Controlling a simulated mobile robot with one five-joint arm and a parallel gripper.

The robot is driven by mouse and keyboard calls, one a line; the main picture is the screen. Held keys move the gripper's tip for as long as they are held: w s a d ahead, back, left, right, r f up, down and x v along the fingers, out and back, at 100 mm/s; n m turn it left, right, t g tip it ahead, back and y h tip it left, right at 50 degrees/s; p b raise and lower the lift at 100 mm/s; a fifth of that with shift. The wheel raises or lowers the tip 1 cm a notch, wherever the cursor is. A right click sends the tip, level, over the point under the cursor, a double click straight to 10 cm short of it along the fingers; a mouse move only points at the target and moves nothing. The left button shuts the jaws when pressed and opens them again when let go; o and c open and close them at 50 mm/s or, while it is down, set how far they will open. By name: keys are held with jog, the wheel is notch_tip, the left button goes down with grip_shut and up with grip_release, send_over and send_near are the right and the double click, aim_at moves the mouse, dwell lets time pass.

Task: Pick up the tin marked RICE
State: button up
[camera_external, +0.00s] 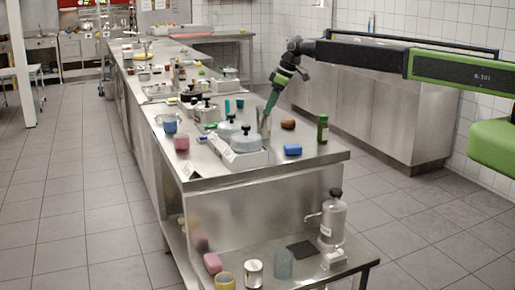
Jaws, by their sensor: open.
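I cannot read the word RICE on anything in this view. A small pale tin (254,274) with a label stands upright on the low steel shelf at the front; its lettering is too small to tell. My gripper (267,112) is open and points down over the steel counter, well behind and above the low shelf. It is close to the grey-lidded appliance, and I cannot tell whether anything lies between its fingers.
On the counter (310,160) are a blue block (292,149), a green bottle (322,128), a brown item (288,124) and a lidded appliance (240,150). The low shelf also holds a tall dispenser (333,220), a glass (283,264) and a pink block (213,263). Floor at left is clear.

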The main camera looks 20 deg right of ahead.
aim_at(264, 118)
jog(key=shift+x, duration=0.9)
jog(key=b+x, duration=0.5)
jog(key=shift+w+a+f, duration=0.1)
jog(key=shift+r, duration=0.2)
grip_shut()
